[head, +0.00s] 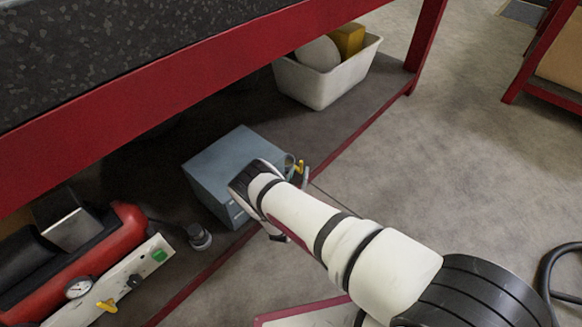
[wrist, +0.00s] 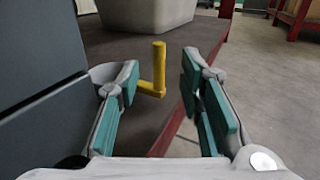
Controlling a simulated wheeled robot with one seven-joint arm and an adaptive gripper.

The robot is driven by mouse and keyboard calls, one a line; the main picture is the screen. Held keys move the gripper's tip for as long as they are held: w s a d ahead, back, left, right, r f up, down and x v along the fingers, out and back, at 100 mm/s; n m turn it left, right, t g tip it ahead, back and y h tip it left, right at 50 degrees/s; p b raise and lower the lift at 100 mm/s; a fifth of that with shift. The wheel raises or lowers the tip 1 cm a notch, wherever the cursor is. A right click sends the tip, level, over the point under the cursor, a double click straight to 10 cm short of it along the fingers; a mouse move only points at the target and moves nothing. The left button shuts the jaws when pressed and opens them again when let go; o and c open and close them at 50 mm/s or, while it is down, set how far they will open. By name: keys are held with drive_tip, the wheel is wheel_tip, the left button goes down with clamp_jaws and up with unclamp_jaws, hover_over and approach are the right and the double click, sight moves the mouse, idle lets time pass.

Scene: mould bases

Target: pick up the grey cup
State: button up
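I cannot make out a grey cup for certain in either view. A small round grey piece (head: 199,237) on the lower shelf, left of the blue-grey cabinet (head: 215,165), may be a cup or a fitting. A yellow L-shaped piece (wrist: 158,70) shows between and beyond the fingers, not gripped. A curved grey shape behind the left finger may be part of the gripper or another object.
The cabinet (wrist: 35,60) stands close on my gripper's left. A white bin (head: 325,85) with a yellow block and a rounded pale object is further back. A red compressor (head: 100,250) is at lower left. The shelf's red edge (head: 335,160) runs beside the open floor.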

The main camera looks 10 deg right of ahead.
sight(301, 167)
drive_tip(key=b+x, duration=0.2)
drive_tip(key=x, duration=0.2)
drive_tip(key=shift+f, duration=0.2)
drive_tip(key=shift+w+d+b, duration=0.2)
drive_tip(key=shift+w+b, duration=0.1)
drive_tip(key=shift+w, duration=0.15)
drive_tip(key=shift+r, duration=0.1)
clamp_jaws()
